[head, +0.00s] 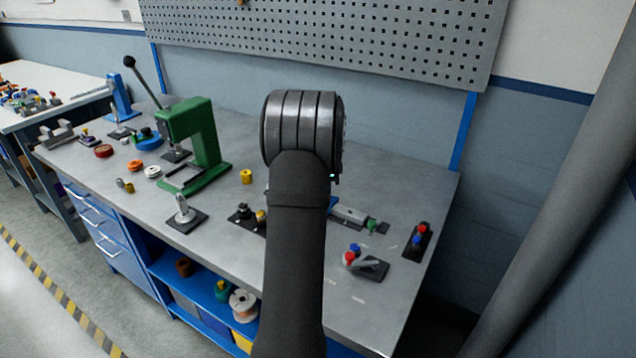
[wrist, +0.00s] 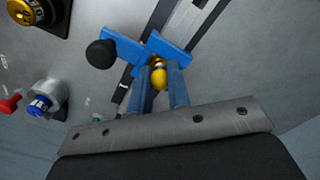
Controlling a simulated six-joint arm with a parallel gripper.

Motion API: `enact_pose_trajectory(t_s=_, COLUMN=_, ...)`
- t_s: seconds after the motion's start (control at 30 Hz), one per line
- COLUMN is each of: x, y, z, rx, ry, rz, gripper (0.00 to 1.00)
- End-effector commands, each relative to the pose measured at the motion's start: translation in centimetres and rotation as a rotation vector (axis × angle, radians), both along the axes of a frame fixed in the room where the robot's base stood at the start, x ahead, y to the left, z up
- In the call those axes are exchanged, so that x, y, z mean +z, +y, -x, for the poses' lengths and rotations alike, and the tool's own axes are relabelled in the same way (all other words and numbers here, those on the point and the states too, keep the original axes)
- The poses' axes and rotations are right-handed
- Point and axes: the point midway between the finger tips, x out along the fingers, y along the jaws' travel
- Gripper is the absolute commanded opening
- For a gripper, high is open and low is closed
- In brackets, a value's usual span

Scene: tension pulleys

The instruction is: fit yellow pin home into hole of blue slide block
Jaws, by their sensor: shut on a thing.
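In the wrist view, the yellow pin (wrist: 159,75) shows its rounded yellow end between the two blue-grey fingers of my gripper (wrist: 160,82), which is shut on it. The blue slide block (wrist: 172,51) lies just beyond the fingertips on a dark and grey rail, with a black ball knob (wrist: 101,54) at its left. The pin overlaps the block in this view. I cannot tell whether its far end is in the hole, which is hidden. In the head view my arm hides the gripper and pin.
The wrist view shows a blue-ringed knob (wrist: 40,104) and a yellow-and-black dial (wrist: 27,11) at left.

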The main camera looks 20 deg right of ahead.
Motion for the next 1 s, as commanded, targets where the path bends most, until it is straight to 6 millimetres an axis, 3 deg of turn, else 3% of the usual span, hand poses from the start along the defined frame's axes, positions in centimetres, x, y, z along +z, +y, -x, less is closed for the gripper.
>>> enact_pose_trajectory(t_s=0.13, x=-0.3, y=0.0, z=0.1, rx=0.000, ry=0.004, rz=-0.001, gripper=0.00)
enact_pose_trajectory(t_s=0.17, x=-0.3, y=0.0, z=0.1, rx=0.000, ry=0.004, rz=-0.001, gripper=0.21)
enact_pose_trajectory(t_s=0.27, x=-0.4, y=0.0, z=0.1, rx=0.000, ry=0.006, rz=-0.002, gripper=0.40)
enact_pose_trajectory(t_s=0.3, x=-0.4, y=0.0, z=0.1, rx=0.000, ry=0.007, rz=-0.002, gripper=0.42)
enact_pose_trajectory(t_s=0.67, x=0.2, y=0.0, z=0.1, rx=0.000, ry=0.004, rz=-0.001, gripper=0.42)
enact_pose_trajectory(t_s=0.83, x=2.8, y=0.0, z=0.0, rx=0.000, ry=0.000, rz=0.000, gripper=0.42)
enact_pose_trajectory(t_s=1.0, x=7.0, y=0.0, z=0.0, rx=0.000, ry=0.000, rz=0.001, gripper=0.42)
